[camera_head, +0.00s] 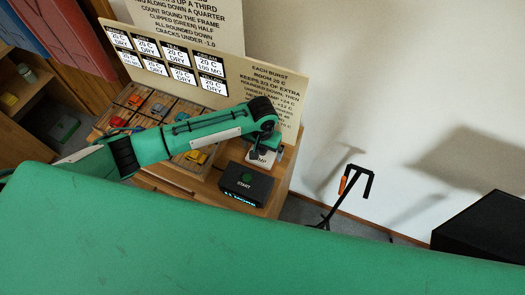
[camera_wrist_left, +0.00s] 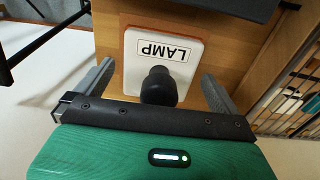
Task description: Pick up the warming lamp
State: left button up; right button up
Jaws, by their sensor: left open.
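The warming lamp is a white block marked LAMP with a black knob (camera_wrist_left: 158,86), on a wooden top in the left wrist view. In the head view, the lamp's white label (camera_head: 262,157) shows just below my left gripper, with the rest mostly hidden. My left gripper (camera_wrist_left: 158,74) is open, its two grey fingers on either side of the knob and apart from it. In the head view the left gripper (camera_head: 272,146) points down at the right end of the wooden top. My right gripper is not in view.
A wooden tray (camera_head: 140,112) with small coloured pieces lies to the left. Upright sign boards (camera_head: 270,98) stand behind. A black stand with an orange part (camera_head: 343,184) is on the right.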

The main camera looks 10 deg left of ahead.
pick_arm(q)
notch_tip(320, 180, down, 2)
jog(key=shift+c, duration=0.2)
jog(key=c, duration=1)
jog(key=shift+r, duration=0.1)
